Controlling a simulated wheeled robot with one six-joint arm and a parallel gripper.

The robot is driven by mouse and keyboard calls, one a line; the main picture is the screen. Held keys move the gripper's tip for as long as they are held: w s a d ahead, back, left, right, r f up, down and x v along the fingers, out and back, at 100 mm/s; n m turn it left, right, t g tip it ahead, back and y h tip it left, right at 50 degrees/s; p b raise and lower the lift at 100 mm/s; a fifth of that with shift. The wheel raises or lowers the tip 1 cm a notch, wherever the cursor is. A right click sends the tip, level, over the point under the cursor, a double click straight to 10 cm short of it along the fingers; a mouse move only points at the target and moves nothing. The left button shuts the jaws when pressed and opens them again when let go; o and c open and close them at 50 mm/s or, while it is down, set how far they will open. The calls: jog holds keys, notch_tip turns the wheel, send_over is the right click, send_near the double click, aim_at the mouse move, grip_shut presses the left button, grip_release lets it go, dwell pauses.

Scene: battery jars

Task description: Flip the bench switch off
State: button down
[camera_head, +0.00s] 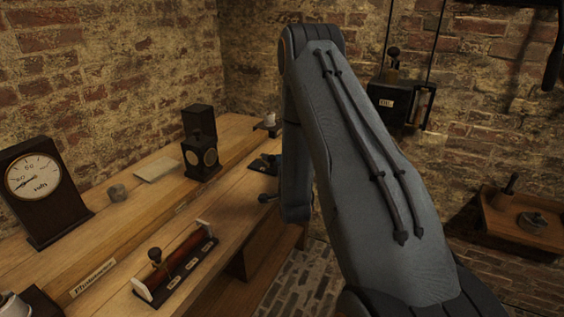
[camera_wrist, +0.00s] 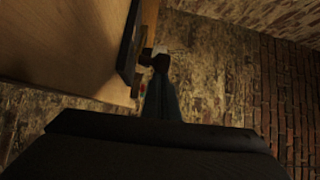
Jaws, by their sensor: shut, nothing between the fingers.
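A small dark device (camera_head: 265,163) that looks like the bench switch lies near the bench's front edge, just left of my arm in the head view. My arm hides the gripper in the head view.
The wooden bench (camera_head: 120,235) carries a dial meter (camera_head: 38,188), a dark box with round faces (camera_head: 201,155) and a slider coil (camera_head: 175,265). A black wall box (camera_head: 395,102) and a wooden shelf (camera_head: 525,222) are at right. Brick walls stand behind.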

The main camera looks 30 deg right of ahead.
jog(key=shift+a+f+y, duration=0.15)
jog(key=shift+a+y, duration=0.15)
jog(key=shift+a, duration=0.3)
jog(key=shift+d, duration=0.6)
jog(key=d, duration=0.1)
jog(key=s+d, duration=0.1)
jog(key=d, duration=0.1)
jog(key=shift+s+d, duration=0.2)
jog(key=shift+d, duration=0.05)
jog(key=a+b+v, duration=0.2)
jog(key=v, duration=0.7)
jog(key=shift+w, duration=0.3)
